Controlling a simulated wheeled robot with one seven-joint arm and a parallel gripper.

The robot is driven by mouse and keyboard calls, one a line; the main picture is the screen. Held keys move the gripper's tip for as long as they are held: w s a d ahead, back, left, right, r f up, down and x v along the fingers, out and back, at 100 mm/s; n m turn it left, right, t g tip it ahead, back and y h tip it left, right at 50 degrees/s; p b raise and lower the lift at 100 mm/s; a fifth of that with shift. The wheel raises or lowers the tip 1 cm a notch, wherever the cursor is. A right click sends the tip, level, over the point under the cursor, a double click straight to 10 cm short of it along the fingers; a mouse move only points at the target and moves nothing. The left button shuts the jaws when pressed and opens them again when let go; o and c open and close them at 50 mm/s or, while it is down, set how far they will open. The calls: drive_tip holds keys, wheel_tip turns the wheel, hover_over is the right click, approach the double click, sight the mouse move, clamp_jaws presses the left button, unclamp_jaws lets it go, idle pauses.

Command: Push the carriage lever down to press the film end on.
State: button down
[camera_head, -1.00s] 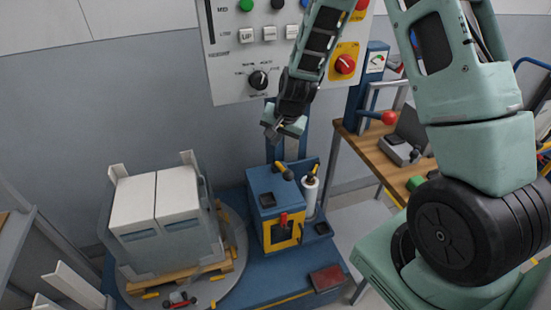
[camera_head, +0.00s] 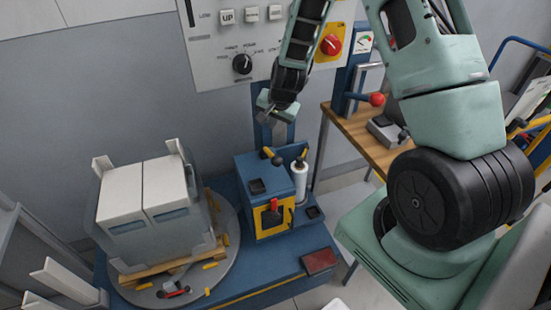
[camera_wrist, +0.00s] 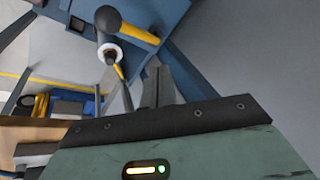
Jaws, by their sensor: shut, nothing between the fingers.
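The carriage (camera_head: 262,188) is a blue box on the blue column, beside the wrapped load. A yellow lever with a black knob (camera_head: 275,158) sticks out from its top; I take this as the carriage lever. In the wrist view the lever (camera_wrist: 138,32) lies near the top, its black knob toward the left. The white film roll (camera_head: 299,182) stands upright at the carriage's right side. My gripper (camera_head: 264,118) is shut and empty, above the lever and apart from it. In the wrist view its fingers (camera_wrist: 155,88) point up toward the lever. I cannot make out the film end.
The load of white boxes (camera_head: 140,195) stands on a pallet on the round turntable (camera_head: 232,250). A control panel (camera_head: 235,45) is on the wall behind my gripper. A wooden bench (camera_head: 355,135) with a red-knobbed lever stands to the right.

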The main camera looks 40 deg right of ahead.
sight(277, 158)
drive_tip(key=s+f+b, duration=0.1)
drive_tip(key=f, duration=0.1)
drive_tip(key=s+f+b, duration=0.1)
drive_tip(key=f+b, duration=0.1)
drive_tip(key=a+f+b, duration=0.1)
drive_tip(key=f+b, duration=0.1)
drive_tip(key=shift+s+f, duration=0.3)
drive_tip(key=shift+s, duration=0.1)
idle(1.7)
drive_tip(key=shift+s+f+b, duration=0.15)
drive_tip(key=shift+f+b, duration=0.25)
drive_tip(key=shift+b, duration=0.05)
drive_tip(key=shift+s+a+f+b, duration=0.1)
drive_tip(key=shift+s+f+b, duration=0.15)
drive_tip(key=shift+f+b, duration=0.35)
drive_tip(key=shift+s+a+f+b, duration=0.1)
drive_tip(key=shift+s+f+b, duration=0.2)
drive_tip(key=shift+f+b, duration=0.3)
drive_tip(key=shift+s+a+f+b, duration=0.1)
drive_tip(key=shift+s+f+b, duration=0.15)
drive_tip(key=shift+f+b, duration=0.35)
idle(1.9)
drive_tip(key=shift+r, duration=0.1)
idle(0.5)
